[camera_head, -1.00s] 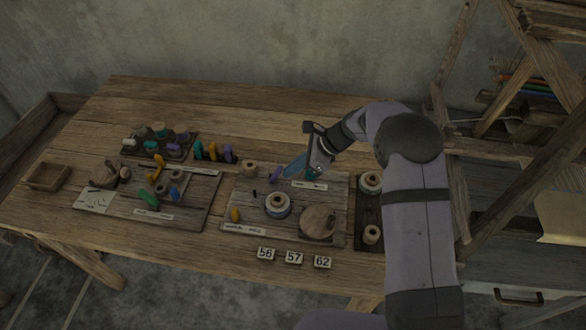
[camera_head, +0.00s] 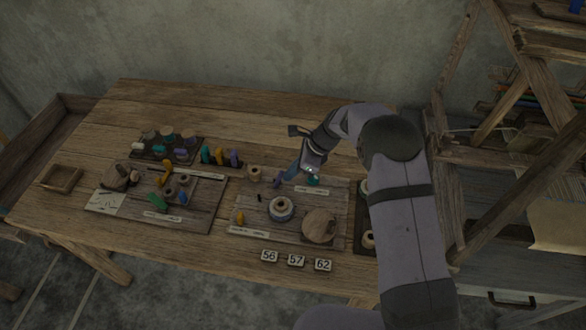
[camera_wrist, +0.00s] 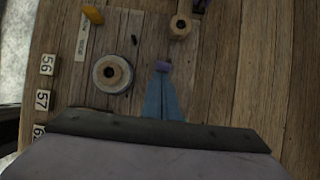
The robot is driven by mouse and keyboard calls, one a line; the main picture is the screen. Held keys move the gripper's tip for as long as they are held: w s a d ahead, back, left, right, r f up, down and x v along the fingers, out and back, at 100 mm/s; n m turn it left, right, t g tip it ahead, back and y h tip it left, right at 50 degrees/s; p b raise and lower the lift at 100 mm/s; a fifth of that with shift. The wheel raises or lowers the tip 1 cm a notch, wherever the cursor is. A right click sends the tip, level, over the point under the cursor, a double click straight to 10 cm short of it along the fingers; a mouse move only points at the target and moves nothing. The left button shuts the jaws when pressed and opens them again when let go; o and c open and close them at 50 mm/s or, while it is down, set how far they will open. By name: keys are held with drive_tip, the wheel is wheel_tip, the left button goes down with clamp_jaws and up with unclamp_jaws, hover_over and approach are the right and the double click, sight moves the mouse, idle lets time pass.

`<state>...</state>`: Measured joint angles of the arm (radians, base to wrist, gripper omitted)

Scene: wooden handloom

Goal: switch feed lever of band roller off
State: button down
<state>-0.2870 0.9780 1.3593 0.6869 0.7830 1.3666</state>
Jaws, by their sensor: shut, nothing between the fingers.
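My gripper (camera_head: 288,176) is shut and empty, its blue fingers pointing down over the right-hand board (camera_head: 300,237). A round pale-and-blue roller (camera_head: 281,209) stands on the board, left of the fingers in the wrist view (camera_wrist: 112,73). An orange peg (camera_head: 239,218) and a small dark peg (camera_head: 259,198) stand near it. The label writing is too small to read, so I cannot tell which piece is the feed lever.
A round wooden disc (camera_head: 319,225) is on the same board. A wooden spool (camera_head: 254,174) stands at its back left. Number tiles (camera_head: 296,260) lie along the front. Another board (camera_head: 205,213) with coloured pieces is to the left. The wooden loom frame (camera_head: 500,130) rises at right.

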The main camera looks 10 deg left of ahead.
sight(279, 174)
drive_tip(key=a+r+h+p, duration=0.1)
drive_tip(key=a+h+p, duration=0.1)
drive_tip(key=p, duration=0.1)
drive_tip(key=shift+r, duration=0.2)
drive_tip(key=shift+a, duration=0.95)
drive_tip(key=shift+r, duration=0.1)
drive_tip(key=shift+r+p, duration=0.45)
drive_tip(key=shift+r, duration=0.25)
drive_tip(key=shift+d, duration=0.15)
